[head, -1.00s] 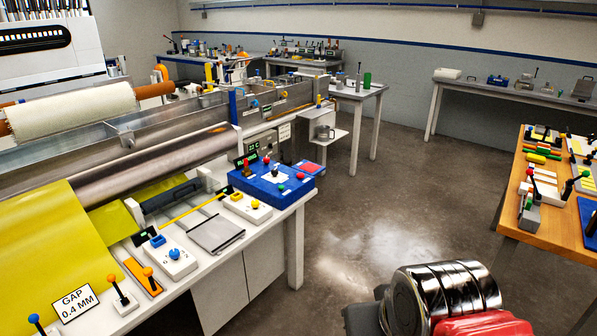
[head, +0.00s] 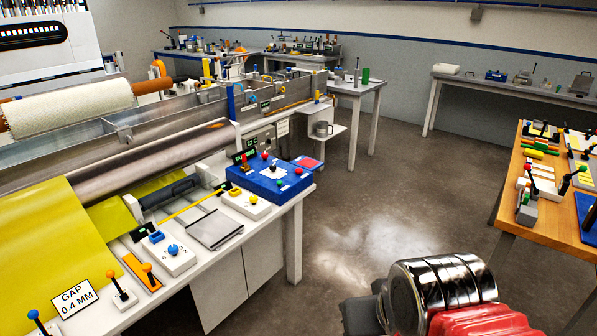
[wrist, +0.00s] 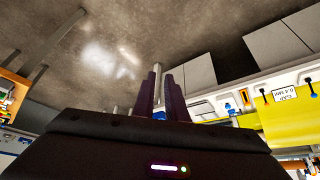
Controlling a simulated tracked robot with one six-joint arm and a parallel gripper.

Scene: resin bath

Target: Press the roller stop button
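The blue control box (head: 270,177) stands on the near corner of the white machine bench. I cannot read any label there, so which one is the roller stop button is unclear. The fingers look apart from any button. In the head view only my arm shows, at lower right; the fingers are hidden.
Yellow sheet (head: 40,240) and rollers lie left. A wooden table (head: 545,180) stands right. The floor (head: 370,220) between is clear.

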